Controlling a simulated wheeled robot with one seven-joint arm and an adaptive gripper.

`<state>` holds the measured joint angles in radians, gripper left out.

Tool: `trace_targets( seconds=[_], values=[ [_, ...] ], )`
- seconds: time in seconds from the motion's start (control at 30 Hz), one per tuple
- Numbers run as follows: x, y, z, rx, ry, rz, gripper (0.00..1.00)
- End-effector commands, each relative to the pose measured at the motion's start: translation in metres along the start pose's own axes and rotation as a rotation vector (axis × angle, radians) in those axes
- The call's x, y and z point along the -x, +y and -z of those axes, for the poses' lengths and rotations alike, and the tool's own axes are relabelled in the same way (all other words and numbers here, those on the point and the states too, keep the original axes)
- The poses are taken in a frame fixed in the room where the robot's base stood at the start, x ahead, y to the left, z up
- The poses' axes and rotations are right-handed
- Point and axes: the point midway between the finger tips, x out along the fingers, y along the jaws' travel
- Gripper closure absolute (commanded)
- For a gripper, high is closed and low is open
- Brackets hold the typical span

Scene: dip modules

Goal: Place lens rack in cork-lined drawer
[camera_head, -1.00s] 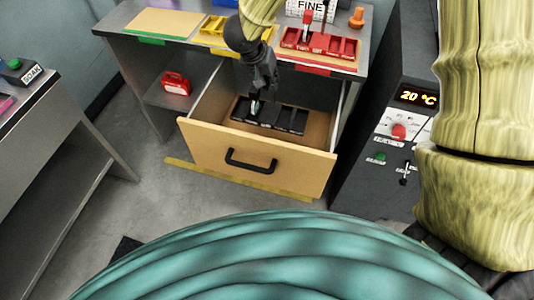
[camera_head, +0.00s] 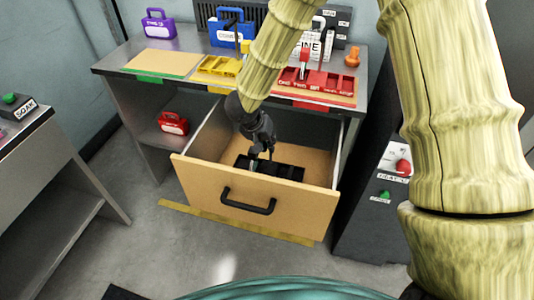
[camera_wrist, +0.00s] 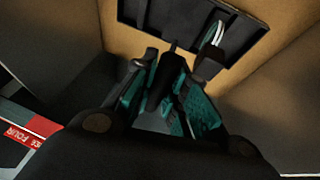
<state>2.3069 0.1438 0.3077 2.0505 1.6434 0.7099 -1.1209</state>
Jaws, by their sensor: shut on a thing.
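The lens rack (camera_head: 287,172) is a black slotted tray inside the open drawer (camera_head: 205,182), which has a tan front and a cork-coloured floor. My gripper (camera_head: 262,150) reaches down into the drawer from above and is shut on the rack. In the wrist view the rack (camera_wrist: 240,40) shows at the top, over the tan floor, with a pale lens-like disc (camera_wrist: 216,33) in it. The gripper's teal-padded fingers (camera_wrist: 168,85) close around a dark upright part. The drawer front hides the rack's near lower edge. I cannot tell whether the rack touches the floor.
The bench top above holds a red labelled tray (camera_head: 318,85), a yellow tray (camera_head: 217,70) and an orange knob-shaped piece (camera_head: 352,55). A red case (camera_head: 173,123) sits on the shelf at left. A grey cabinet stands close at right.

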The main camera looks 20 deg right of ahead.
Motion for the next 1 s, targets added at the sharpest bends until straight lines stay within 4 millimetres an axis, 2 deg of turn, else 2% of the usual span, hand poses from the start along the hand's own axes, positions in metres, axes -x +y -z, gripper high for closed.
trace_targets(
  seconds=[0.17, 0.4, 0.77, 0.8, 0.9, 1.0],
  values=[
    [-0.01, -0.002, -0.004, 0.002, 0.001, -0.001, 1.0],
    [-0.034, -0.007, -0.014, 0.001, 0.001, -0.001, 1.0],
    [-0.036, -0.007, -0.015, 0.0, 0.0, 0.0, 1.0],
    [-0.037, -0.007, -0.015, 0.0, 0.0, 0.0, 0.82],
    [-0.037, -0.008, -0.015, 0.0, 0.0, 0.0, 0.64],
    [-0.037, -0.008, -0.015, 0.0, 0.0, 0.0, 0.64]
  ],
)
